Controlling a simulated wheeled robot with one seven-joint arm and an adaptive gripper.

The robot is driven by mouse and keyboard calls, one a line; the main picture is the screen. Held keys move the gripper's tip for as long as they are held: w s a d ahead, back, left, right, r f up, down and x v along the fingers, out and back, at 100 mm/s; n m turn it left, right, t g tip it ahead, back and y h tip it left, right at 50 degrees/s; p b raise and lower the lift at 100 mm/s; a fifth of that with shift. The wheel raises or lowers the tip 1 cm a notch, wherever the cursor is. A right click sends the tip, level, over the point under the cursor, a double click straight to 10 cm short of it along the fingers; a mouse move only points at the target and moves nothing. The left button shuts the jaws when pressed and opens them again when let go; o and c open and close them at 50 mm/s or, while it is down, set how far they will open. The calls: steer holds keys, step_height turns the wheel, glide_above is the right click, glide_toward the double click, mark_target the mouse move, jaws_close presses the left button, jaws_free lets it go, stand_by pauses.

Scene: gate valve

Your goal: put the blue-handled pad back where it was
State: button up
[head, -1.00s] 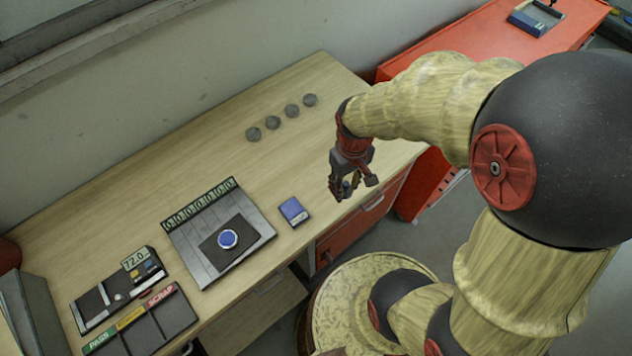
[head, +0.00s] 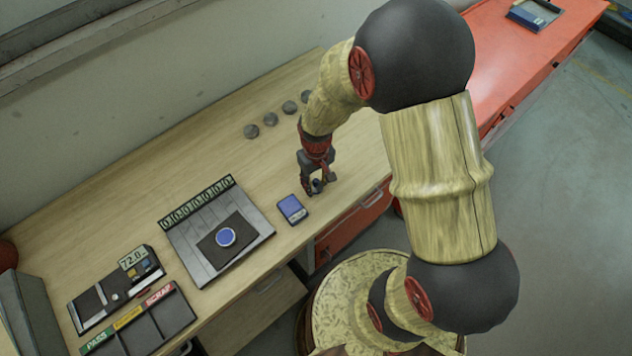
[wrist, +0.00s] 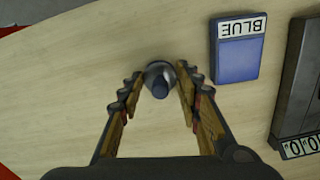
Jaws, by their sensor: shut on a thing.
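My gripper (head: 316,187) is over the bench's front part, just right of a flat blue block (head: 292,209). In the wrist view my gripper (wrist: 160,88) has its fingertips on both sides of a small round grey piece with a dark blue knob (wrist: 160,86), which I take to be the blue-handled pad. It is held between the fingers; whether its underside touches the bench I cannot tell. The blue block shows in the wrist view (wrist: 238,60) with a white label reading BLUE, apart from the fingers.
A slatted grey board (head: 200,260) with a dark square and a blue disc (head: 226,236) lies left of the block. Several grey discs (head: 270,119) stand at the back. A PASS/SCRAP tray (head: 150,330) and a 72.0 display unit (head: 115,290) are at left.

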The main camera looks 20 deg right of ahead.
steer(key=shift+f, duration=0.15)
steer(key=o, duration=1)
steer(key=shift+c, duration=0.2)
steer(key=shift+o, duration=0.3)
step_height(320, 180, up, 12)
step_height(320, 180, up, 12)
steer(key=t, duration=0.2)
glide_above(316, 180)
steer(key=s, duration=0.3)
steer(key=s+r+m+t, duration=0.1)
steer(key=s+r+t, duration=0.2)
steer(key=s+r, duration=0.8)
steer(key=shift+t+p, duration=0.3)
steer(key=shift+p, duration=0.15)
